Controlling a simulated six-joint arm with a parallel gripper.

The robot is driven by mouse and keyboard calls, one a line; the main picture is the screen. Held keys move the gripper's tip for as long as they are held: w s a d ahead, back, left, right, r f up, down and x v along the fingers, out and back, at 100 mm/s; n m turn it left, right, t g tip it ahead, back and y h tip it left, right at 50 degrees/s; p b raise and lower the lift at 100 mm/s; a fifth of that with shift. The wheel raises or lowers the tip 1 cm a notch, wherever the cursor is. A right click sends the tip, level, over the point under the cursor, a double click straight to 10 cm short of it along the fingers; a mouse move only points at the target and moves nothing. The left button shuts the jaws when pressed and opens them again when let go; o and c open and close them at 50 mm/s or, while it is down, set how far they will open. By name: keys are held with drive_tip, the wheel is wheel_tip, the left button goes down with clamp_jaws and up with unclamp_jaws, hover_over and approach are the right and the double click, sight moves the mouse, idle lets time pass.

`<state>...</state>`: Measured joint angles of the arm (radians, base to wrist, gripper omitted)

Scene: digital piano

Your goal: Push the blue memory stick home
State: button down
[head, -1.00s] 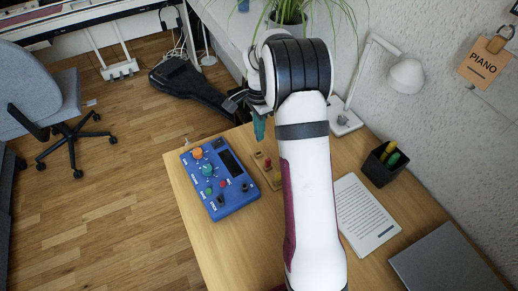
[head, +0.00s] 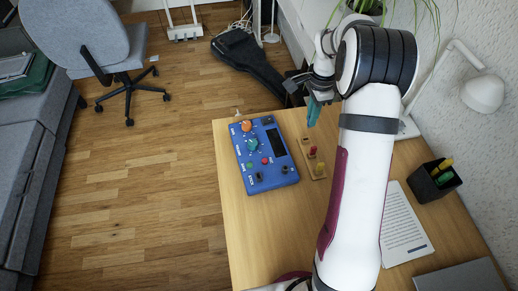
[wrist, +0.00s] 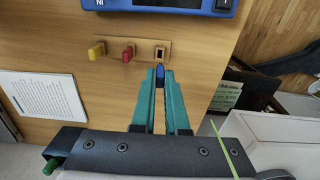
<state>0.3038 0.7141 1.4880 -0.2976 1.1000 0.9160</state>
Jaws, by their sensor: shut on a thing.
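My gripper (wrist: 160,74), with teal fingers, is shut on the blue memory stick (wrist: 160,70), whose blue end shows between the fingertips in the wrist view. In the head view my gripper (head: 312,122) hangs above the far end of the desk; the stick cannot be made out there. A small wooden holder (wrist: 143,45) carries a yellow stick (wrist: 97,50), a red stick (wrist: 128,53) and an empty slot (wrist: 161,51). The blue stick's tip appears just short of that slot in the wrist view; its height above the desk is unclear.
A blue control box (head: 265,170) with knobs lies left of the holder in the head view. A printed sheet (head: 402,225), a pen cup (head: 434,181) and a white lamp (head: 482,92) are at right.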

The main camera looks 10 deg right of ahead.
idle(0.3)
drive_tip(key=s+a+r+n, duration=0.2)
drive_tip(key=s+a+n, duration=0.3)
drive_tip(key=a+n, duration=0.3)
drive_tip(key=s+a+r+n, duration=0.2)
drive_tip(key=s+a+n, duration=0.4)
drive_tip(key=a+n, duration=0.3)
drive_tip(key=shift+n, duration=0.8)
hover_over(259, 178)
drive_tip(key=shift+f, duration=2.75)
drive_tip(key=shift+f, duration=1.2)
drive_tip(key=c, duration=0.8)
unclamp_jaws()
drive_tip(key=shift+c, duration=0.2)
